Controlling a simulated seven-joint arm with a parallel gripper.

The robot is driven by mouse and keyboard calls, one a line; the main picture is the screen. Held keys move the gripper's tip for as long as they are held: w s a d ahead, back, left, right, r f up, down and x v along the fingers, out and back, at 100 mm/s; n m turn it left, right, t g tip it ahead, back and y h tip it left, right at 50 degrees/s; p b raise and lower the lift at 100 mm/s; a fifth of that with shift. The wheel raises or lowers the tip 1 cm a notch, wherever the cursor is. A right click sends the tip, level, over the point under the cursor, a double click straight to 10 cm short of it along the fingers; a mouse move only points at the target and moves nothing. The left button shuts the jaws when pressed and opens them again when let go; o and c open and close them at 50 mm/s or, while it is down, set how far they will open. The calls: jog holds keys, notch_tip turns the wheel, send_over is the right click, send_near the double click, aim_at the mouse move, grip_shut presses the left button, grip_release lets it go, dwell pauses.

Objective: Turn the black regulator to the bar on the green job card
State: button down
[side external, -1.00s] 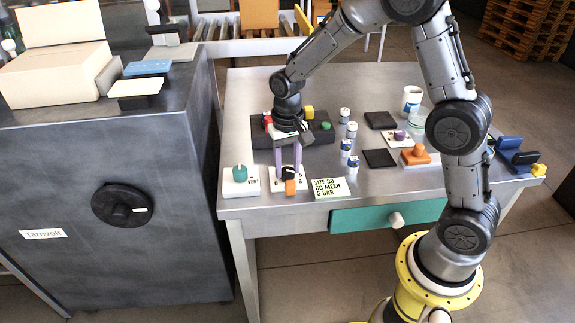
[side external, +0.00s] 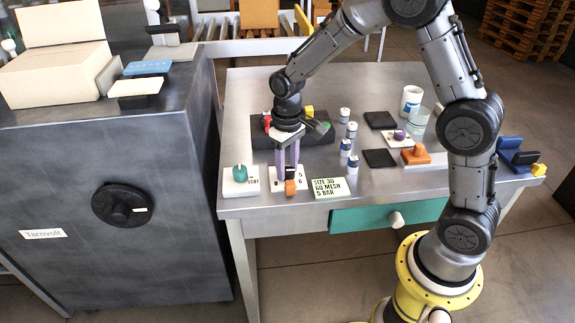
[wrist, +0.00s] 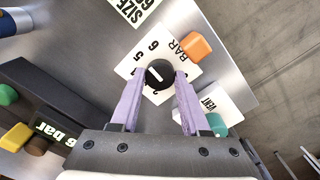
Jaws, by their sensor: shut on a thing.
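The black regulator (wrist: 158,74) is a round knob with a white pointer line, on a white dial plate (wrist: 128,70) marked with numbers and BAR. In the wrist view its pointer slants to the upper left, roughly toward the 5; I cannot tell the exact mark. My gripper (wrist: 160,76) has its purple fingers on both sides of the knob and is shut on it. The pale green job card (side external: 329,187) reads "SIZE 30, 60 MESH, 5 BAR" and lies right of the dial plate.
An orange block (wrist: 196,46) sits at the plate's BAR edge, close to the fingers. A teal knob (side external: 240,173) on a VENT plate stands to the left. Small bottles (side external: 352,165), dark pads (side external: 379,158) and an orange stamp-like block (side external: 416,155) occupy the table to the right.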

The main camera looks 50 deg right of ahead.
aim_at(287, 170)
jog(key=shift+r+n, duration=0.1)
jog(key=shift+n, duration=1.1)
jog(key=shift+c, duration=1.9)
grip_release()
notch_tip(287, 170, up, 14)
